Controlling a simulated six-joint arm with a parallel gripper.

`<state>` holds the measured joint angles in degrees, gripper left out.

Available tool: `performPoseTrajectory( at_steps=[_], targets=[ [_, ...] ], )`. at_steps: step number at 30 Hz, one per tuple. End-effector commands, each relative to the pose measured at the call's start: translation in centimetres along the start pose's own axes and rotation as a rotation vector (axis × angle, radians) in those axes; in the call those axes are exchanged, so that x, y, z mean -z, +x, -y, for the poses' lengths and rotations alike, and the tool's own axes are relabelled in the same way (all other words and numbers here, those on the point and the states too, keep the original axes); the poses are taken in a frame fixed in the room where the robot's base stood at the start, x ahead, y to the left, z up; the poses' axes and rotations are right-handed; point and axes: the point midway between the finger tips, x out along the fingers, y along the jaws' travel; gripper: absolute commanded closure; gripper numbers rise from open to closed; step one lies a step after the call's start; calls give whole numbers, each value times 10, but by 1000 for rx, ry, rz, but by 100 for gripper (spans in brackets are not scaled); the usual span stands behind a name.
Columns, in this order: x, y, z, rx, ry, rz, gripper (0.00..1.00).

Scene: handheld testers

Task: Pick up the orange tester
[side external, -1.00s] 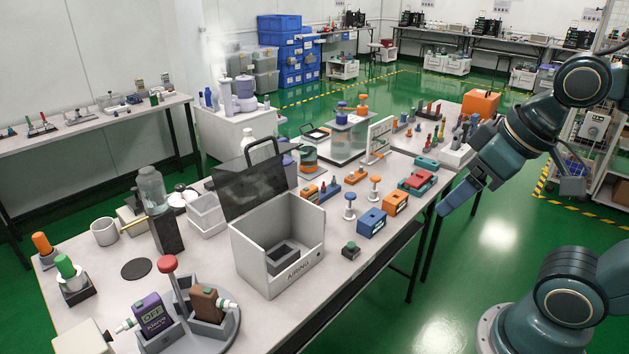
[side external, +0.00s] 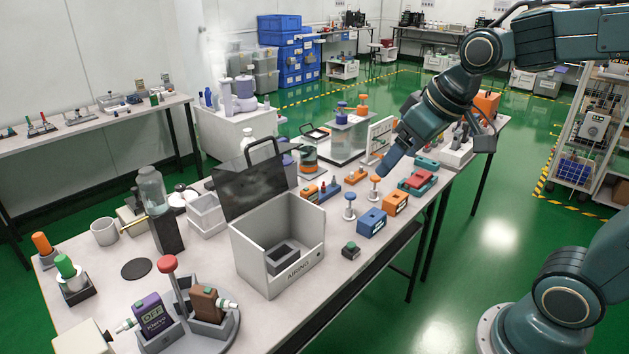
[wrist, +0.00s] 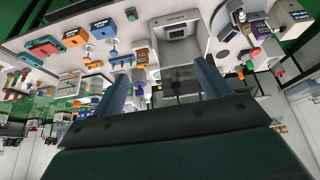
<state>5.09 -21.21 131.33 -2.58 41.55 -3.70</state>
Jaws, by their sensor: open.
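A box-shaped orange tester (side external: 395,203) with a pale label stands near the table's right front edge, behind a blue box-shaped one (side external: 371,222). In the wrist view the orange tester (wrist: 76,38) is at the upper left, outside the span of the fingers. A smaller upright orange device (side external: 309,192) stands beside the open grey case; I cannot tell if it is also a tester. My gripper (side external: 386,170) is open and empty, above the table and behind the box-shaped orange tester. Its two fingers also show in the wrist view (wrist: 162,68).
Orange-topped (side external: 375,188) and blue-topped (side external: 350,205) stamp-like posts stand near the boxes. A red and teal item (side external: 418,180) lies to the right. The open grey case (side external: 278,255) with a raised dark lid stands at left. A small green-buttoned block (side external: 350,250) stands at the front.

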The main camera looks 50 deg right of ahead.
Motion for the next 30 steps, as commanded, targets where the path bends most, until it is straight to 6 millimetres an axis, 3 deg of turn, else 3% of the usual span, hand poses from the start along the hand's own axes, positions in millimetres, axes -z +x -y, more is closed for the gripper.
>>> performPoseTrajectory(
  at_steps=[6,15,30],
  targets=[
    [42,36,-14,0,-1,2,24],
    [88,94,-39,1,-3,-2,24],
    [132,216,-91,6,8,-14,24]
  ],
)
